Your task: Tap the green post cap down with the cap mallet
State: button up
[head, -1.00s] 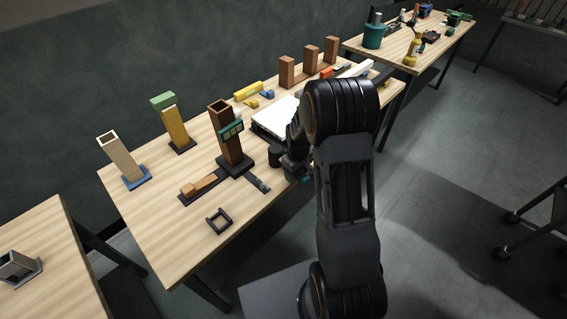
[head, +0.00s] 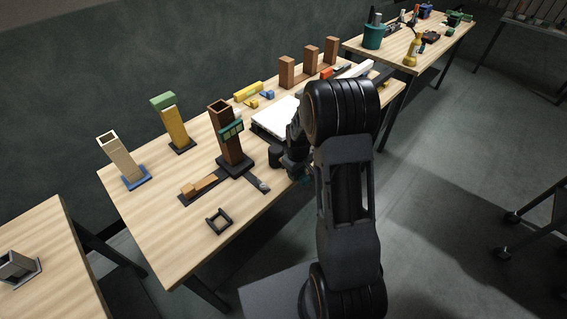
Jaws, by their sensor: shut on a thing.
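The green post cap (head: 162,101) sits on top of a yellow post (head: 175,128) at the back left of the table, looking slightly tilted. Whether it is fully seated cannot be told. My gripper (head: 297,170) is low near the table's front edge, right of the brown post, far from the green cap. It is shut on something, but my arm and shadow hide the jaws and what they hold. A wooden piece with a small block at one end (head: 203,184) lies on a dark strip; I cannot tell if it is the cap mallet.
A brown post (head: 229,146) with a teal band stands between my gripper and the yellow post. A pale post (head: 121,160) stands at left. A dark square frame (head: 218,221) lies in front. A white tray (head: 273,118) and several brown blocks (head: 287,72) are behind.

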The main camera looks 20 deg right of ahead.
grip_shut()
jog(key=shift+r, duration=0.2)
jog(key=shift+r+p, duration=0.7)
jog(key=shift+r, duration=0.3)
jog(key=shift+r+p, duration=1.65)
jog(key=shift+r, duration=0.85)
jog(key=shift+r+p, duration=1.7)
jog(key=shift+r, duration=0.65)
jog(key=shift+f, duration=0.1)
